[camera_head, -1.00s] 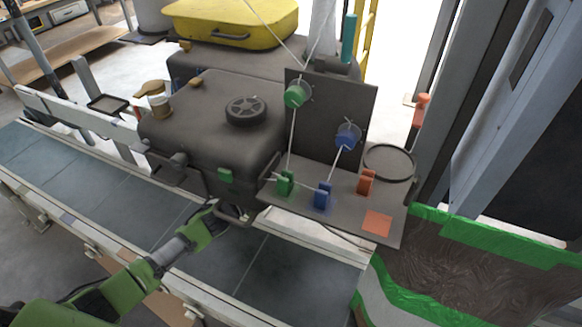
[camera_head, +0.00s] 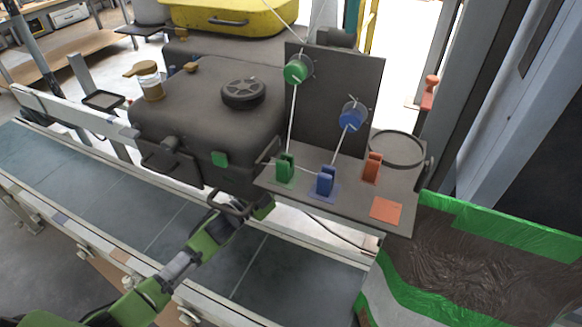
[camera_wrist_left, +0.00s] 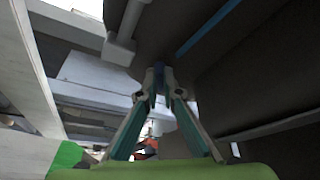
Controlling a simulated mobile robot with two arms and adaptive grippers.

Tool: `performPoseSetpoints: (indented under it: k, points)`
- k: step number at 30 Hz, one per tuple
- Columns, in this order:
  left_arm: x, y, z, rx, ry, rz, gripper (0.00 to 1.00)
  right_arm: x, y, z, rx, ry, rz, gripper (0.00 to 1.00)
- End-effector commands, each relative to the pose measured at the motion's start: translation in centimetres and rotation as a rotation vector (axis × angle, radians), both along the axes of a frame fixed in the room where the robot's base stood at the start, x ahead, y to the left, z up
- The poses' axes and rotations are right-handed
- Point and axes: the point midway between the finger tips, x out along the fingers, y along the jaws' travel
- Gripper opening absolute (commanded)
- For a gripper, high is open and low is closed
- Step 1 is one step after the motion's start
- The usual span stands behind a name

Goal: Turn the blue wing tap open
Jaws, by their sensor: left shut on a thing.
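In the head view, my left arm reaches from the lower left to below the dark box, by the left edge of the grey shelf. The fingertips and the held piece are hidden or too unclear there. A separate blue upright block (camera_head: 325,183) stands on the shelf, clear of my gripper. My right gripper is not in view.
Green (camera_head: 285,168) and orange (camera_head: 372,168) blocks stand on the grey shelf (camera_head: 345,205). Lines run up to green and blue round fittings on the upright panel. The dark box (camera_head: 205,120) is close above my arm. A conveyor (camera_head: 150,210) runs beneath it.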

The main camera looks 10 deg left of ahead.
Motion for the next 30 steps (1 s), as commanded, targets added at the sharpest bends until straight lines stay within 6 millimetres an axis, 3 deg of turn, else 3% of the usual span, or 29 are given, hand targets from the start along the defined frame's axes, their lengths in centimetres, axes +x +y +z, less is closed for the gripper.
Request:
performPoseSetpoints:
  k: [12,30]
  points:
    - [0.0,-0.3,-0.2,-0.395,0.072,-0.001,0.00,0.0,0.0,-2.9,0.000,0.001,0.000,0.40]
    - [0.0,-0.5,0.0,-0.874,0.166,-0.002,0.00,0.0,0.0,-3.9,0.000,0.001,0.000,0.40]
